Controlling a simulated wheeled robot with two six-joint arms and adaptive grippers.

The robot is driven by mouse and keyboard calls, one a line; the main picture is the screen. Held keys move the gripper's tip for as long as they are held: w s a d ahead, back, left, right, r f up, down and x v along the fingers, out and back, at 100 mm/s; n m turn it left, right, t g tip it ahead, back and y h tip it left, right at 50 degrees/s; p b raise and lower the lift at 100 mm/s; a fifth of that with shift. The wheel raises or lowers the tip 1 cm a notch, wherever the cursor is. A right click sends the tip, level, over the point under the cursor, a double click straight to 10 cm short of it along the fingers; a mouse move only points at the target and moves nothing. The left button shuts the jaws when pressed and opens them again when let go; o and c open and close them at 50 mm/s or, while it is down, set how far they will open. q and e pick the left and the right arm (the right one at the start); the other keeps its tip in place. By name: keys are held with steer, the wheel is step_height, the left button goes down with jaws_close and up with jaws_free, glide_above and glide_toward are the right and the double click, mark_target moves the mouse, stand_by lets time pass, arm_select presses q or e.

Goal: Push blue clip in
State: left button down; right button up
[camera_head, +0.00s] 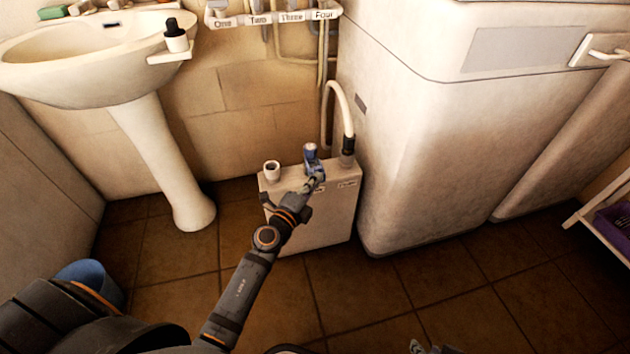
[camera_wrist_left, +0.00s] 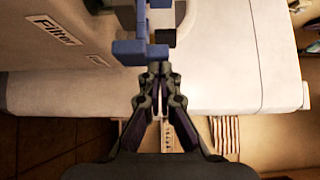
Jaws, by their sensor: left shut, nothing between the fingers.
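The blue clip (camera_head: 311,153) is on top of the white box (camera_head: 325,215), between a white capped spout and a hose connection. My left gripper (camera_head: 315,183) is shut and empty at the near side of the clip. In the left wrist view its closed fingertips (camera_wrist_left: 157,70) are right by the clip's near end; I cannot tell whether they touch it. A small part of what looks like my right gripper (camera_head: 430,348) shows at the bottom edge, its jaws unclear.
A white hose (camera_head: 341,105) rises behind the clip. A large white cabinet (camera_head: 440,150) stands close on the right, and the washbasin (camera_head: 90,55) is at the upper left. A blue bucket (camera_head: 90,278) is on the floor at left. The tiled floor in front is clear.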

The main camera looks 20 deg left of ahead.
mark_target(311, 174)
arm_select(q)
steer(key=w+a, duration=0.2)
steer(key=w, duration=0.1)
steer(key=shift+w+a, duration=0.15)
steer(key=shift+w, duration=0.05)
steer(key=shift+r, duration=0.15)
steer(key=s+a, duration=0.2)
steer(key=s, duration=1)
steer(key=shift+a, duration=0.1)
steer(key=shift+f, duration=0.2)
